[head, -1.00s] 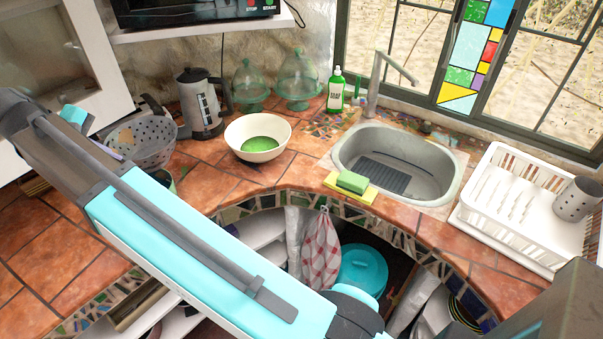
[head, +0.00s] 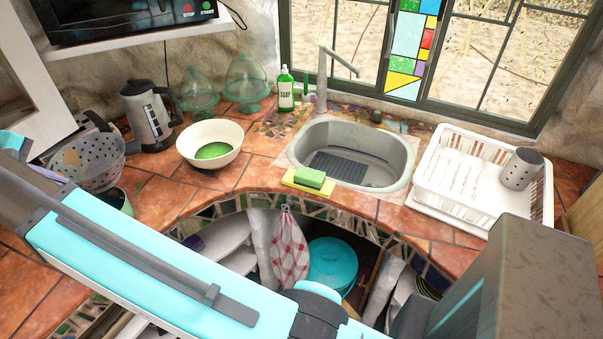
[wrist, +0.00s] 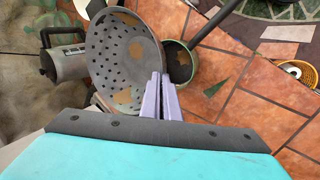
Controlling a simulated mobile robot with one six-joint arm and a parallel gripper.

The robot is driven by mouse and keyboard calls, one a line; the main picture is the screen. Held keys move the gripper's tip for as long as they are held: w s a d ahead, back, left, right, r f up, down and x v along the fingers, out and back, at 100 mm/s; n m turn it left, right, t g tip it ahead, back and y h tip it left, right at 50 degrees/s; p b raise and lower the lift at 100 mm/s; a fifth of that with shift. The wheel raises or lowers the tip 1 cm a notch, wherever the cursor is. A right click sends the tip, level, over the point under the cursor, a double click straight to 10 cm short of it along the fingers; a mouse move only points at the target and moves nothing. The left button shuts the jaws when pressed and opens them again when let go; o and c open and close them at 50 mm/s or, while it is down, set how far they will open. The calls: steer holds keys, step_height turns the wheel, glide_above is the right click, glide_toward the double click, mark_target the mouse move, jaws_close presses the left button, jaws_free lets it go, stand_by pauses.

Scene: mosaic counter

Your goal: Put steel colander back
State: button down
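The steel colander (head: 88,165) is a grey perforated bowl at the left of the counter in the head view, partly cut off by my arm. In the wrist view the colander (wrist: 118,62) is tilted with its inside facing the camera. My gripper (wrist: 162,80) has two lavender fingers close together at the colander's right rim, and the rim runs in between them. It looks shut on the rim. Whether the colander's underside touches the counter is hidden. In the head view the fingers are hard to make out.
The sink (head: 350,150) and a white dish rack (head: 480,180) are farther right. Tiles between bowl and sink are clear.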

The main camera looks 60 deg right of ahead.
steer(key=shift+m+g, duration=0.3)
steer(key=shift+m, duration=0.5)
steer(key=d, duration=0.4)
steer(key=d+f, duration=0.1)
steer(key=d, duration=0.8)
steer(key=shift+s+f, duration=0.15)
steer(key=shift+s, duration=0.1)
steer(key=s+d+f+m+g, duration=0.1)
steer(key=s+d, duration=0.3)
steer(key=d, duration=0.7)
steer(key=s+d+f+m+b, duration=0.15)
steer(key=s+d, duration=0.35)
steer(key=d, duration=0.5)
steer(key=s+d+f+m+g, duration=0.15)
steer(key=s+d, duration=0.25)
steer(key=d, duration=0.7)
steer(key=s+d+f+m+b, duration=0.1)
steer(key=s+d+f, duration=0.3)
steer(key=s, duration=0.3)
steer(key=s+d+f+m+g+b, duration=0.1)
steer(key=s+d+f+b, duration=0.1)
steer(key=s+d+f, duration=0.3)
steer(key=s+d+f+m+b, duration=0.2)
steer(key=s+d+f, duration=0.3)
steer(key=s+d, duration=0.3)
steer(key=s, duration=0.2)
steer(key=shift+s+d+f+g+y, duration=0.15)
steer(key=shift+s+f+g+y, duration=0.05)
steer(key=shift+s+g+y, duration=0.2)
